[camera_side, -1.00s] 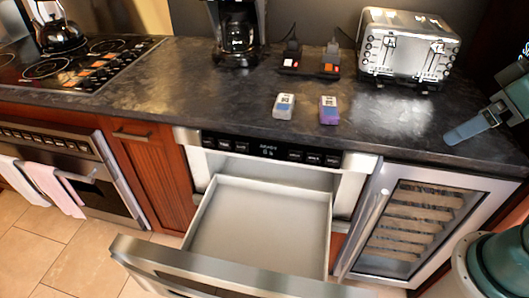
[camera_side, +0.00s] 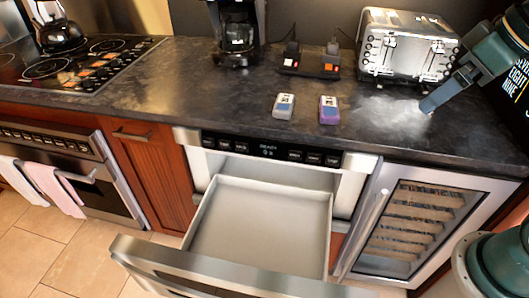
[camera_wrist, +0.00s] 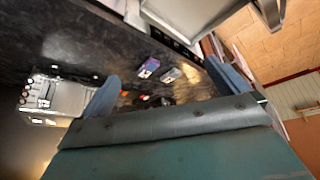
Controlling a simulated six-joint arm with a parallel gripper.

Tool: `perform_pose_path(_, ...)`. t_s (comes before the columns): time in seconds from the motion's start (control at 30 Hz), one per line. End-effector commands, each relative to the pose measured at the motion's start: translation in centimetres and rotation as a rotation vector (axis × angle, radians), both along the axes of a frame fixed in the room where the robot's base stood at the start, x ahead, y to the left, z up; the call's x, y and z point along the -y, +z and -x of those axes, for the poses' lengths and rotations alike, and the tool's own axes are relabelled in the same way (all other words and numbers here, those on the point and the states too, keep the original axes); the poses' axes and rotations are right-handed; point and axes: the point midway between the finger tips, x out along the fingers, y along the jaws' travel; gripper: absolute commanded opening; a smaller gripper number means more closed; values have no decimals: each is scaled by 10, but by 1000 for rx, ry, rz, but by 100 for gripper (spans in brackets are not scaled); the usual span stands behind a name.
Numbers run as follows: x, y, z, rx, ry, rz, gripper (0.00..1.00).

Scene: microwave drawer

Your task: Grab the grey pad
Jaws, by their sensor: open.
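Two small pads lie side by side on the dark countertop. The grey pad (camera_side: 284,106) is on the left, and a purple pad (camera_side: 328,110) is on the right. In the wrist view the grey pad (camera_wrist: 170,74) and the purple pad (camera_wrist: 147,68) appear between my two blue fingers, some distance off. My gripper (camera_side: 430,105) is above the counter, to the right of both pads and in front of the toaster. In the wrist view my gripper (camera_wrist: 168,88) has its fingers wide apart with nothing between them.
A silver toaster (camera_side: 408,45) stands at the back right. The microwave drawer (camera_side: 262,225) is pulled out below the counter. The counter (camera_side: 180,95) left of the pads is clear.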

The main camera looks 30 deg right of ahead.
Motion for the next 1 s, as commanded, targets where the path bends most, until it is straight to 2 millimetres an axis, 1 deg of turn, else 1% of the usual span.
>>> perform_pose_path(0.03, -1, 4, -13, -8, 20, 2, 100)
perform_pose_path(0.3, -7, 18, -79, -31, 141, 13, 100)
perform_pose_path(0.53, -10, 18, -136, -46, 245, 19, 100)
perform_pose_path(0.77, -11, 7, -193, -59, 350, 23, 100)
perform_pose_path(1.0, -8, -15, -250, -68, 456, 24, 100)
